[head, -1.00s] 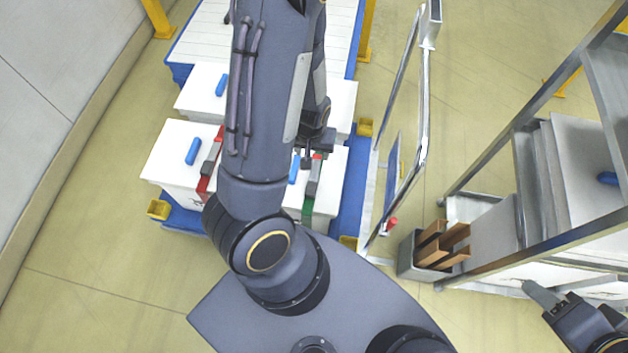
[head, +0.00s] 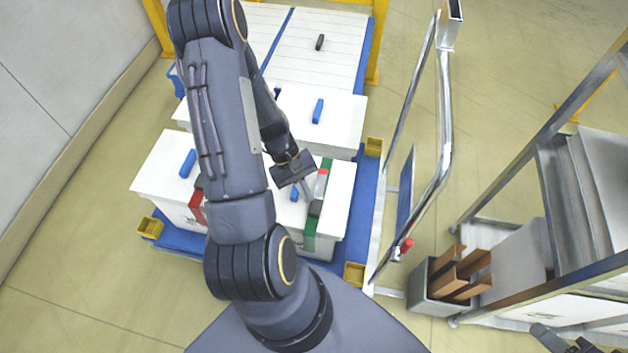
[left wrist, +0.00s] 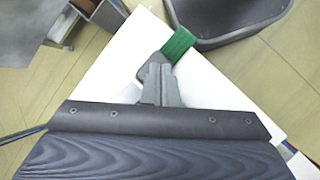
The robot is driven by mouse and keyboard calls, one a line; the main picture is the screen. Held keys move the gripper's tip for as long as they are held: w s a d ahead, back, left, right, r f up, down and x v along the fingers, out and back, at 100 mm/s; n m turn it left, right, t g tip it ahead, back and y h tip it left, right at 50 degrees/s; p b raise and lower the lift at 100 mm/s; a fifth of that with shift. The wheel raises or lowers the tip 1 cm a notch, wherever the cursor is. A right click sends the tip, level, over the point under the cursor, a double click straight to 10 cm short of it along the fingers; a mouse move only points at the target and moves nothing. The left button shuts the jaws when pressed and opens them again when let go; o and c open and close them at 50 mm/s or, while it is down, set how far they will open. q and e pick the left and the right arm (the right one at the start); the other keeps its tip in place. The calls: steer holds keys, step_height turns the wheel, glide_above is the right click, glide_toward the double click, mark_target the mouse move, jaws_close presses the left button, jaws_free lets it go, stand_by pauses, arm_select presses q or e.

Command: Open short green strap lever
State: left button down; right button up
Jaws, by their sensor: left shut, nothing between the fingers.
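The short green strap (head: 309,243) runs over the white box (head: 340,195) at the front right. Its buckle lever (head: 317,198) lies along the strap, grey with a red part at the far side and a dark near end. My left gripper (head: 306,194) is shut and empty, pointing down right beside the lever on its left. In the left wrist view the shut fingers (left wrist: 161,92) overlap a dark grey buckle part (left wrist: 153,69) near the green strap (left wrist: 179,45); I cannot tell whether they touch. My right gripper (head: 550,338) is cut off at the bottom right, its fingers unclear.
A red strap (head: 196,206) lies on the left, partly behind my arm. Blue handles (head: 188,163) sit on the boxes. A metal rail (head: 443,150), a grey bin (head: 434,299) with brown pieces and a shelf rack (head: 560,190) stand to the right.

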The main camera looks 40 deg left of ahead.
mark_target(321, 183)
arm_select(q)
steer(key=a+f+n+t+h+b, duration=0.1)
steer(key=w+a+f+n+t+h+b, duration=0.1)
steer(key=a+t+b, duration=0.1)
steer(key=w+a+f+n+t+h+b, duration=0.1)
steer(key=b, duration=0.1)
steer(key=shift+w+a+h, duration=0.2)
steer(key=shift+h, duration=0.2)
steer(key=a+n+t+b, duration=0.1)
steer(key=a+t, duration=0.1)
steer(key=a+t+b, duration=0.1)
steer(key=a+t, duration=0.1)
steer(key=a+r+n+t+h+b, duration=0.1)
steer(key=a+b, duration=0.1)
steer(key=a, duration=0.1)
steer(key=shift+w+n+t, duration=0.2)
steer(key=shift+n+t, duration=0.1)
steer(key=shift+t, duration=0.1)
steer(key=shift+a+r, duration=0.1)
steer(key=shift+a, duration=0.2)
steer(key=shift+w+d+t, duration=0.1)
steer(key=shift+t, duration=0.2)
steer(key=b+x, duration=0.1)
steer(key=x, duration=0.8)
steer(key=shift+w+d, duration=0.1)
steer(key=shift+d, duration=0.1)
arm_select(e)
step_height(321, 183, down, 12)
steer(key=shift+d+r, duration=0.1)
